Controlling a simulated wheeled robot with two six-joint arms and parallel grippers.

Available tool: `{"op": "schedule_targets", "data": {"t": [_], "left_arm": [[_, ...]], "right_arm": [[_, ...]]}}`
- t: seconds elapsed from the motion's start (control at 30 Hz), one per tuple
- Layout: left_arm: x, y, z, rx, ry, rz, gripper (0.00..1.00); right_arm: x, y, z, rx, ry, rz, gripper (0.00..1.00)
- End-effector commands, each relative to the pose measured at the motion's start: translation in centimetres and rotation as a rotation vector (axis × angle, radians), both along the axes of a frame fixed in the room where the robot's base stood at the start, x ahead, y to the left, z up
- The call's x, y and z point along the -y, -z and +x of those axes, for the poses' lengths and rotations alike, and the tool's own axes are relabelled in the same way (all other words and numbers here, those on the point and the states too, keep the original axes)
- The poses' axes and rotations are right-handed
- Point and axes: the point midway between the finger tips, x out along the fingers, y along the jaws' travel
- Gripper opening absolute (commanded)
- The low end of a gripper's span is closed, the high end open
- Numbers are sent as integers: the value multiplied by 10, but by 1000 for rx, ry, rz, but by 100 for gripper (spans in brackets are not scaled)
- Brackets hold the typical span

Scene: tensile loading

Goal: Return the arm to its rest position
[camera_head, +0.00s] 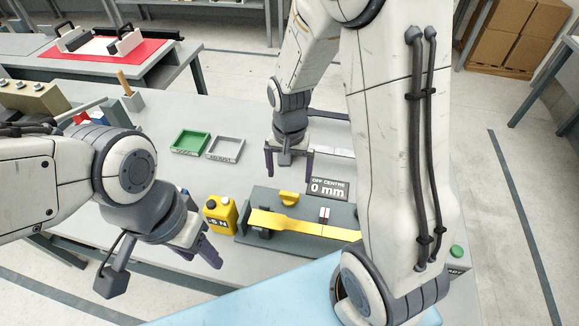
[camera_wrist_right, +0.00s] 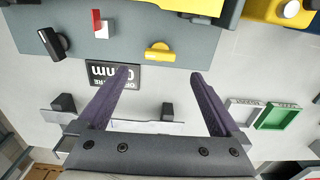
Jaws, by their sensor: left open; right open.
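My right gripper (camera_head: 289,172) is open and empty, pointing down over the table behind the grey test fixture (camera_head: 262,197). In the right wrist view its two purple fingers (camera_wrist_right: 162,74) are spread wide with nothing between the tips. A yellow dog-bone strip (camera_head: 290,225) lies along the fixture, and its right end is hidden by my right arm. A small yellow piece (camera_head: 288,198) sits at the fixture's back edge; it also shows in the wrist view (camera_wrist_right: 158,51). My left gripper (camera_head: 208,254) is open and empty near the table's front edge, left of the fixture.
A display (camera_head: 328,189) reading "OFF CENTRE 0 mm" stands behind the fixture. A yellow jug (camera_head: 221,214) marked "-5 N" stands left of it. A green tray (camera_head: 190,153) and a grey tray (camera_head: 225,158) lie farther back. A green button (camera_head: 456,251) is at right.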

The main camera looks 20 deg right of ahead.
Motion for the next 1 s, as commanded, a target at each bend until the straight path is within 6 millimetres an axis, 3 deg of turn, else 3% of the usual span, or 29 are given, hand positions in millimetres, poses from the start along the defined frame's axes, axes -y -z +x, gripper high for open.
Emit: {"op": "schedule_targets", "data": {"t": [0.2, 0.73, 0.87, 1.0], "left_arm": [[0, 2, 0, 0, 0, 0, 50], [0, 2, 0, 0, 0, 0, 50], [0, 4, 0, 0, 0, 0, 50], [0, 8, 0, 0, 0, 0, 50]], "right_arm": [[0, -18, 0, 1, 0, 0, 100], [-2, -20, -1, 1, -8, 0, 100], [-27, -34, -15, 11, -145, 7, 100], [-78, -62, -61, 31, -488, 26, 100]]}}
